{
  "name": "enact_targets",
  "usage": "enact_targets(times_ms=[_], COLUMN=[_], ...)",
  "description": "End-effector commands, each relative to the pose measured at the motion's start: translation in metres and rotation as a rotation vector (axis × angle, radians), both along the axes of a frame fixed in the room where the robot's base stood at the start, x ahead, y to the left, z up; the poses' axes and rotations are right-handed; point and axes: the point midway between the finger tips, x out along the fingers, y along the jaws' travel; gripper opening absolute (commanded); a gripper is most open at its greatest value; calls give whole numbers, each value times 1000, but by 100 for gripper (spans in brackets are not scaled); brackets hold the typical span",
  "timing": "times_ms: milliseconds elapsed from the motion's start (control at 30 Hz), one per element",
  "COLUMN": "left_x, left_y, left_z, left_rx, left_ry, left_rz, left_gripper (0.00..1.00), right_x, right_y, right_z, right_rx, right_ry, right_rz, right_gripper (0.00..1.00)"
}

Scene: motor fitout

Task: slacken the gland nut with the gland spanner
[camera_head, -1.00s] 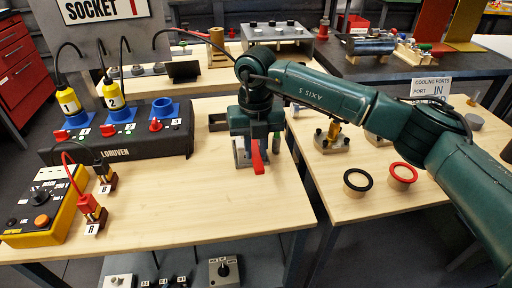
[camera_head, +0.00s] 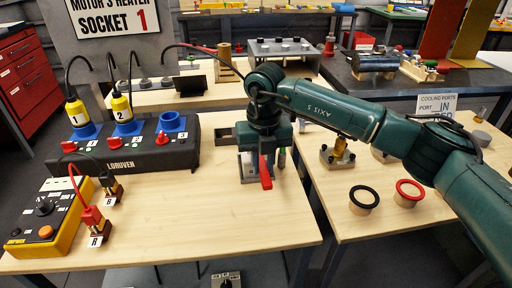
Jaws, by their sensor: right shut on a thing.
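My right gripper (camera_head: 264,150) points down over the near table. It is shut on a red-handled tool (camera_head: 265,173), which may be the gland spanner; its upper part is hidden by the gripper. A grey block or holder (camera_head: 246,170) stands right behind and beside it; I cannot tell whether they touch. I cannot make out the gland nut for certain. Grey fittings (camera_head: 143,84) with cables stand on the far table. My left gripper is not in view.
A black socket box (camera_head: 120,152) with two yellow plugs and a yellow control box (camera_head: 48,217) stand at the left. A black ring (camera_head: 363,198) and a red ring (camera_head: 409,190) stand on the right table. The near table's front middle is clear.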

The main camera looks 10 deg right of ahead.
Motion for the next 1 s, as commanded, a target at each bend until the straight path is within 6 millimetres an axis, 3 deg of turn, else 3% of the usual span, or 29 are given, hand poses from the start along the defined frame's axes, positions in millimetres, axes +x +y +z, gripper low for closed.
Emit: enact_targets(times_ms=[1000], left_x=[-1], left_y=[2], left_z=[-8], left_rx=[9], left_ry=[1], left_rz=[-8], left_gripper=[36], right_x=[2], right_y=[-17], right_z=[0], right_rx=[0], right_ry=[-1], right_rz=[171], right_gripper=[0])
